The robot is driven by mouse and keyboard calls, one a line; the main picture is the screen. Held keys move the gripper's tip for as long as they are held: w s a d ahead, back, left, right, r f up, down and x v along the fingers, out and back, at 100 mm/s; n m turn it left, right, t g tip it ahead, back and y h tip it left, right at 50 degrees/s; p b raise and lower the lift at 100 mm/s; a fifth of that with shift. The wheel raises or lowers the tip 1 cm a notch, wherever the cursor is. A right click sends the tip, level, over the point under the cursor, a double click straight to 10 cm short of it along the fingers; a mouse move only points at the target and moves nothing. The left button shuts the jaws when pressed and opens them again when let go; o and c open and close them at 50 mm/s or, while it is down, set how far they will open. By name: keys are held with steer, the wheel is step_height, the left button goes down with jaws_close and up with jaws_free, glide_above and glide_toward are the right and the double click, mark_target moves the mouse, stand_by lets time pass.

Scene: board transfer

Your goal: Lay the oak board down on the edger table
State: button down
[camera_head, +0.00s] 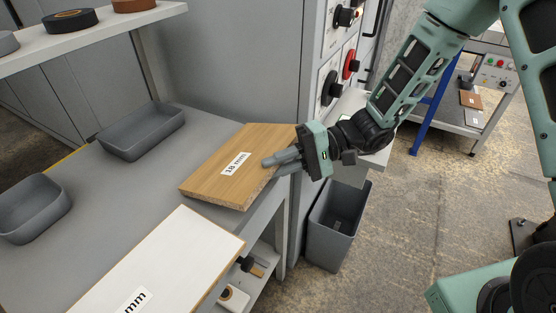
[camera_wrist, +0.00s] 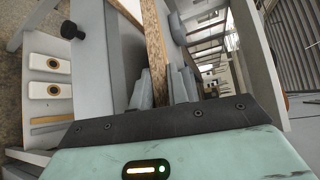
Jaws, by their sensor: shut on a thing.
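The oak board (camera_head: 225,184), with a white "18 mm" label on top, is over the front edge of the grey bench (camera_head: 165,178) in the head view. My gripper (camera_head: 276,160) is shut on its right side, one finger above the face. The wrist view shows the board's edge (camera_wrist: 157,40) between the two fingers (camera_wrist: 166,88). Whether its underside touches the bench I cannot tell. Behind my gripper is a grey machine with a pale ledge (camera_head: 378,158), partly hidden by my arm; I cannot tell for sure whether this is the edger table.
A white board (camera_head: 165,255) lies at the bench's front. Two grey trays (camera_head: 145,130) (camera_head: 30,205) stand farther back and left. A grey bin (camera_head: 333,232) is on the floor below my gripper. A shelf (camera_head: 105,27) with rolls is above. Another machine (camera_head: 495,75) stands at right.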

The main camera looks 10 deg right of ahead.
steer(key=shift+f, duration=0.3)
stand_by(0.5)
steer(key=c, duration=1.3)
jaws_free()
steer(key=shift+o, duration=0.3)
steer(key=shift+r+h+p, duration=0.35)
steer(key=shift+h+p, duration=0.2)
steer(key=shift+h, duration=0.05)
steer(key=h+p, duration=0.5)
steer(key=t+h+p, duration=0.1)
steer(key=h+p, duration=0.1)
steer(key=p, duration=0.1)
steer(key=shift+d+r, duration=0.4)
steer(key=shift+h+p, duration=0.4)
steer(key=shift+p, duration=0.05)
